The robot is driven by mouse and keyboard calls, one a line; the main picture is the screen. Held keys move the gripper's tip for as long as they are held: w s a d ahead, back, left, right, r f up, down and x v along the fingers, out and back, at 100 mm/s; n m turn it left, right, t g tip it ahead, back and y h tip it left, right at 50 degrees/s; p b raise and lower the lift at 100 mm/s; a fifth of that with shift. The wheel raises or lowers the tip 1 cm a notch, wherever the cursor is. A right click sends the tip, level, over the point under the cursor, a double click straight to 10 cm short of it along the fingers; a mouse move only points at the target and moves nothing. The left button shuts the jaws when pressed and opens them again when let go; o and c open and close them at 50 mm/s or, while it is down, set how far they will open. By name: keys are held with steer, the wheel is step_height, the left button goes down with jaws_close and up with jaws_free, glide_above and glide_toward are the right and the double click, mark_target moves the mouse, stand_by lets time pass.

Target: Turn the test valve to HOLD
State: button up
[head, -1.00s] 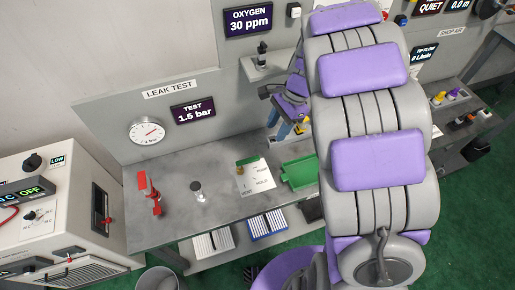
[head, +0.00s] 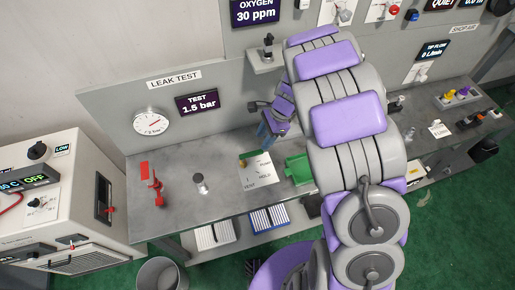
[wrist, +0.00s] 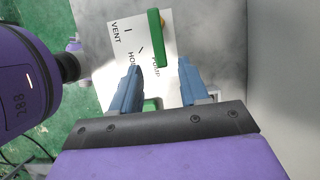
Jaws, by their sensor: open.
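The test valve (head: 250,156) has a green lever over a white label plate (head: 257,175) on the grey bench. In the wrist view the lever (wrist: 156,40) lies with its near end by the PUMP label. The HOLD and VENT marks on the plate (wrist: 122,40) are to the left of the lever, with HOLD partly hidden by a finger. My gripper (head: 270,130) is above and behind the valve. In the wrist view its blue fingers (wrist: 160,82) are apart, with the lever's near end in line with the gap between them. No contact shows.
A red-handled fitting (head: 157,188) and a small metal fitting (head: 200,183) stand to the left. A gauge (head: 151,121) and a TEST display (head: 198,103) reading 1.5 bar are on the back panel.

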mark_target(256, 151)
steer(key=x, duration=0.4)
steer(key=shift+f, duration=0.3)
steer(key=shift+b+x, duration=0.35)
steer(key=shift+x, duration=0.55)
steer(key=shift+a+r, duration=0.1)
jaws_close()
